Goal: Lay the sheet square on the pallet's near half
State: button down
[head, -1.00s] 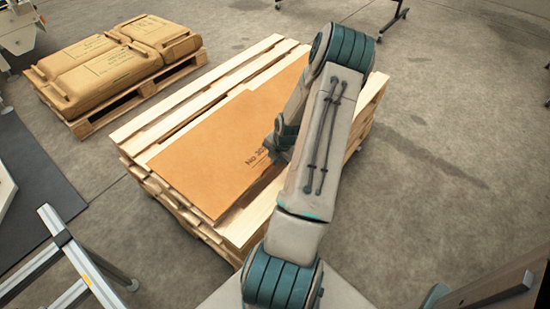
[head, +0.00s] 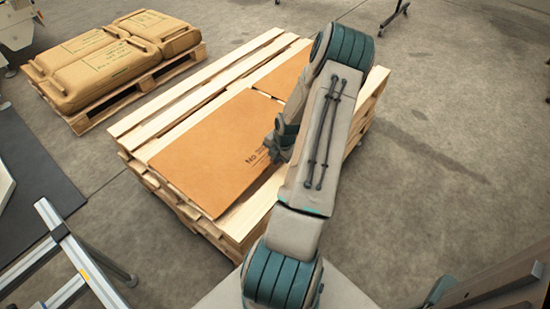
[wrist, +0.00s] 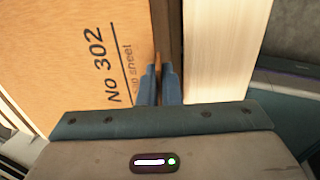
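The orange-brown sheet (head: 205,150) lies flat on the near part of the wooden pallet (head: 150,122). It bears the printed mark NO 302. A second brown piece (head: 277,75) lies beyond it, with a thin line between the two. A dark gap and a pale plank (wrist: 215,50) lie right of the fingers.
A second pallet (head: 140,90) with brown sacks (head: 95,70) stands at the back left. A metal frame (head: 75,250) is at the lower left, beside a dark mat (head: 40,180). The concrete floor right of the pallet is mostly clear.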

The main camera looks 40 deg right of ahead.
jog(key=shift+f, duration=0.5)
dwell(0.4)
jog(key=c, duration=1.5)
grip_release()
jog(key=shift+c, duration=0.2)
jog(key=shift+r, duration=0.1)
jog(key=p+v, duration=0.3)
jog(key=v, duration=1)
jog(key=shift+r+p, duration=0.3)
jog(key=shift+s, duration=0.1)
